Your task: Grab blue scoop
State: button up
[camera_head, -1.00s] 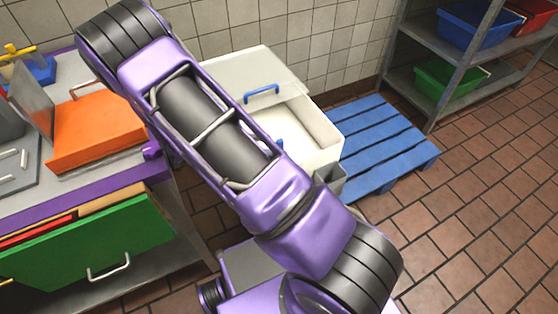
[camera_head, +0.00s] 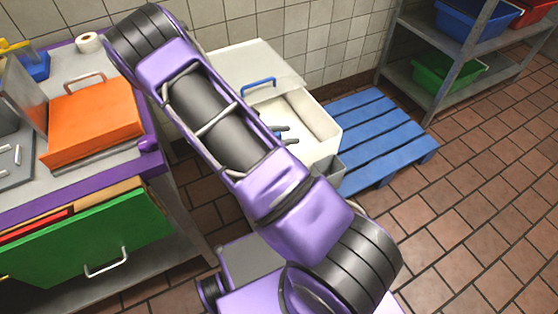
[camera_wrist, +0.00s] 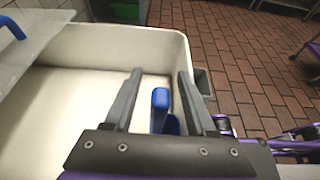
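The blue scoop (camera_wrist: 160,108) shows in the wrist view as an upright blue handle at the right side inside the white bin (camera_wrist: 112,35). My gripper (camera_wrist: 158,78) is open, with one grey finger on each side of the handle. I cannot tell whether either finger touches it. The scoop's lower part is hidden behind my gripper body. In the head view my grey fingertips (camera_head: 287,134) show above the white bin (camera_head: 329,148), and a small bit of blue (camera_head: 277,135) shows beside them. My arm hides much of the bin's near side.
The bin's pale lid (camera_head: 235,65) has its own blue handle (camera_head: 258,86). A grey holder (camera_head: 329,170) hangs on the bin's right side. A blue pallet (camera_head: 385,140) and a shelf rack (camera_head: 430,50) stand right. A counter with an orange box (camera_head: 92,122) stands left.

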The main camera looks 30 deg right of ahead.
grip_shut()
dwell(1.3)
